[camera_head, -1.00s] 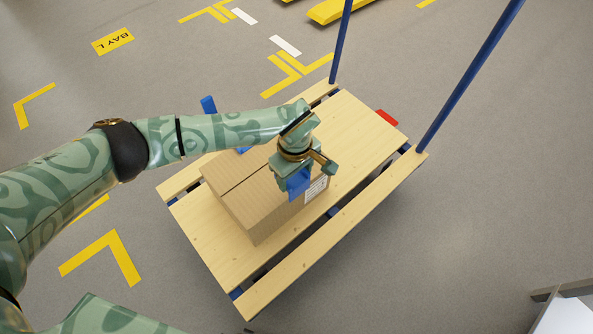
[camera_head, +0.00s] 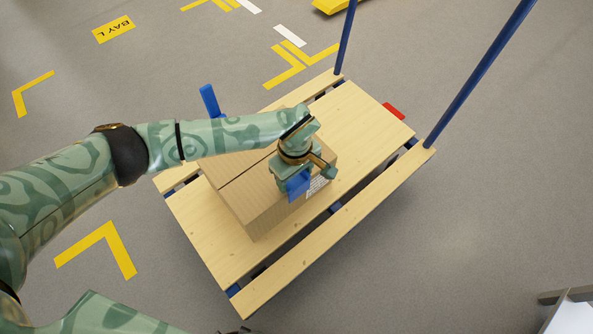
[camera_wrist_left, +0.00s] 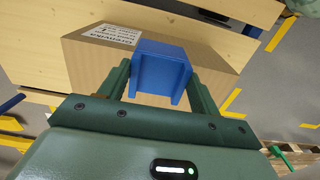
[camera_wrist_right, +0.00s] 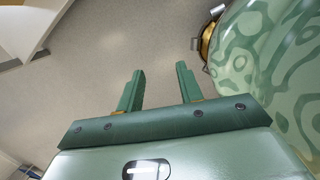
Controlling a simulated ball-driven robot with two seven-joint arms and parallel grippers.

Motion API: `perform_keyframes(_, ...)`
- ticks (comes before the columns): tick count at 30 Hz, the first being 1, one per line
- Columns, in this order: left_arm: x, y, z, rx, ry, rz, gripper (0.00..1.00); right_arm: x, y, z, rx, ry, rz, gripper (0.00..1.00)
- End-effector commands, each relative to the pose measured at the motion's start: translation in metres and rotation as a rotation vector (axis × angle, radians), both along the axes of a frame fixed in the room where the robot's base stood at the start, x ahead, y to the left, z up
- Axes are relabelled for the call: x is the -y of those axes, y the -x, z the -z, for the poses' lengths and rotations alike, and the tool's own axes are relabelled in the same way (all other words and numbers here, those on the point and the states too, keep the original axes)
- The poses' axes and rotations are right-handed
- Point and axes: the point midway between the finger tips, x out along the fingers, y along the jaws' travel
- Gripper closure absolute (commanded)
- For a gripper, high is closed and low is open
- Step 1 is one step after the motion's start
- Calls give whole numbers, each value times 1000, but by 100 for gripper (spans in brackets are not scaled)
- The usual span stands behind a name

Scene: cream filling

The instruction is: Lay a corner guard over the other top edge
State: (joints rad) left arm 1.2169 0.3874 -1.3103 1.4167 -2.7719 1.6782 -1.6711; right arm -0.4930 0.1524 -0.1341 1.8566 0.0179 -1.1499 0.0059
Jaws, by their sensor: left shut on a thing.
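A brown cardboard box (camera_head: 250,205) with a white label (camera_head: 317,185) sits on a wooden-decked trolley (camera_head: 365,125). My left gripper (camera_head: 297,183) is at the box's right end and is shut on a blue corner guard (camera_head: 299,184). The left wrist view shows this guard (camera_wrist_left: 161,68) between both fingers, in front of the box (camera_wrist_left: 85,65) by its label; whether it touches the box I cannot tell. My left forearm hides part of the box top. My right gripper (camera_wrist_right: 160,75) is open and empty above bare floor.
Blue posts (camera_head: 470,75) rise from the trolley's far end. A blue upright piece (camera_head: 210,100) shows behind my left forearm; what it belongs to is unclear. A red piece (camera_head: 393,111) shows beside the deck. Grey floor surrounds the trolley.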

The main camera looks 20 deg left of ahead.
Motion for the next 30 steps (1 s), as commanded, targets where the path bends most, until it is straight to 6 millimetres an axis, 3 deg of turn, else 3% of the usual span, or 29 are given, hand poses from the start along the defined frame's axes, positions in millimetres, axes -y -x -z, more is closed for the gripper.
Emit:
perform_keyframes(5,-1,0,10,-2,0,0,60,2,-15,-14,17,20,-15,64)
perform_keyframes(18,-3,-1,41,-3,1,0,60,-17,-53,-36,124,-29,-9,64)
perform_keyframes(30,-11,-8,45,1,0,-1,60,-20,-55,-37,138,-41,-6,64)
